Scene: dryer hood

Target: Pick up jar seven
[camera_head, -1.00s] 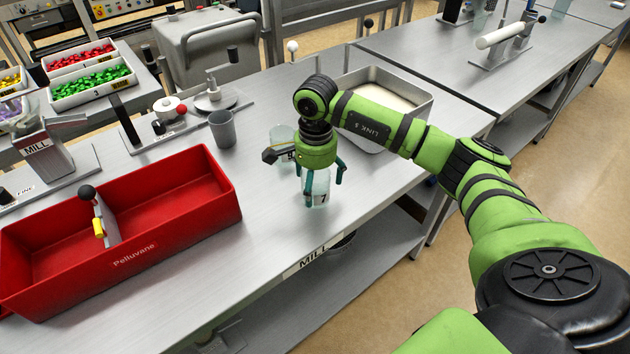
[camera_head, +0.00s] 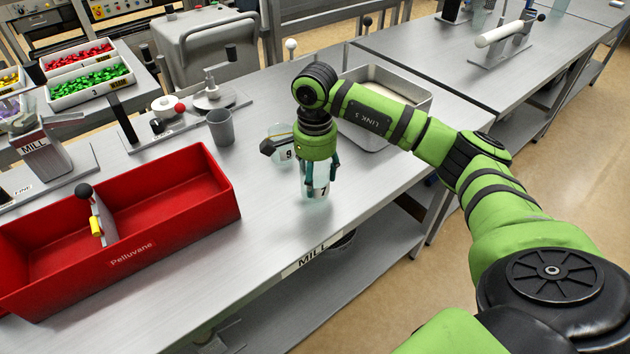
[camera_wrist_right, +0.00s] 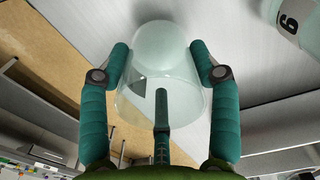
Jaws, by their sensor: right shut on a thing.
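Jar seven (camera_head: 316,195) is a clear, pale jar with a 7 on its label, near the front edge of the steel bench. My right gripper (camera_head: 320,178) points down over it, its teal fingers shut around its sides. In the right wrist view the jar (camera_wrist_right: 160,60) is between the fingers, with its wide rim toward the camera. I cannot tell whether its base touches the bench. My left gripper is not in view.
Jar nine (camera_head: 284,150) stands close behind the right gripper and also shows in the right wrist view (camera_wrist_right: 292,22). A grey cup (camera_head: 220,127), a red bin (camera_head: 190,205) and a metal tray (camera_head: 420,107) are on the bench. Bare bench lies between bin and jar.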

